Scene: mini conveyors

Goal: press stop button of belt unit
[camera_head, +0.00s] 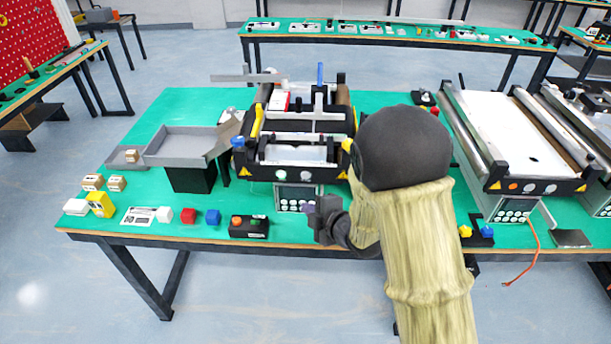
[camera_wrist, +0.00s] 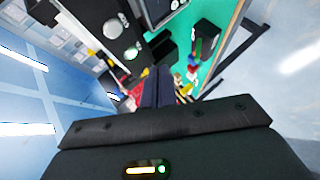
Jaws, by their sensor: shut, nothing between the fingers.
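The belt unit (camera_head: 305,140) stands on the green table in the middle of the head view, with yellow and black parts. Its dark front face carries a pale green button (camera_head: 281,175) and a whitish one beside it (camera_head: 306,176). A grey panel (camera_head: 297,196) with round dials sits below. My gripper (camera_head: 312,210) is shut and empty, low in front of the unit near this panel's right edge. I cannot tell which button is stop; my arm hides the unit's right front.
A black box (camera_head: 249,228) with orange and green buttons lies left of my gripper. A grey tray (camera_head: 180,143) adjoins the unit. Another conveyor (camera_head: 515,140) stands at right.

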